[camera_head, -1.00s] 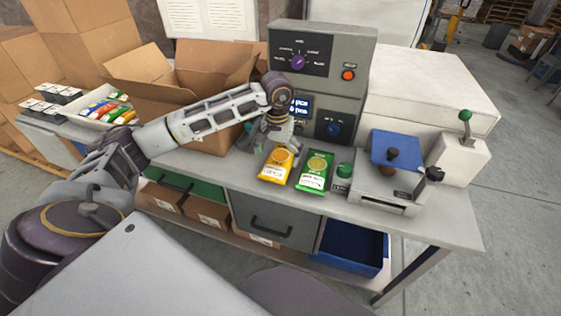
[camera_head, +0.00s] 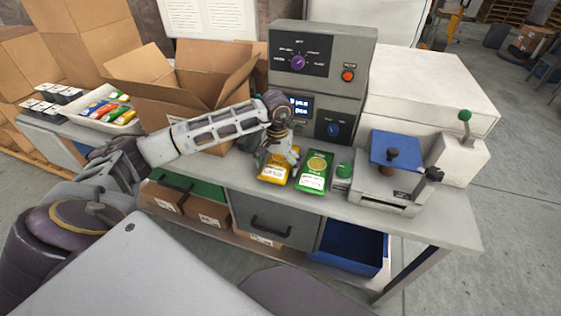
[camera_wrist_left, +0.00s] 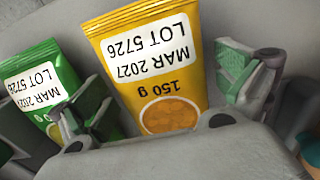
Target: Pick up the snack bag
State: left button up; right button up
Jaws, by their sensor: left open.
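A yellow snack bag (camera_head: 273,174) lies on the grey bench below the control box, partly hidden by my left gripper in the head view. In the left wrist view the yellow bag (camera_wrist_left: 155,65) shows its label, between the gripper's two fingers. My left gripper (camera_head: 278,160) is open over the bag, its fingers (camera_wrist_left: 165,100) on either side and not closed on it. A green snack bag (camera_head: 314,172) lies just right of the yellow one; it also shows in the left wrist view (camera_wrist_left: 40,88), outside the left-hand finger. My right gripper is out of view.
A grey control box (camera_head: 318,80) stands behind the bags. A green button (camera_head: 344,170) and a sealing device with a blue plate (camera_head: 396,150) are to the right. An open cardboard box (camera_head: 190,90) and a tray of packets (camera_head: 125,117) are to the left.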

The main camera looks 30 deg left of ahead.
aim_at(277, 162)
pick_arm(q)
jog(key=c, duration=1)
jog(key=shift+o, duration=0.2)
jog(key=shift+r, duration=0.15)
jog(key=shift+r, duration=4.9)
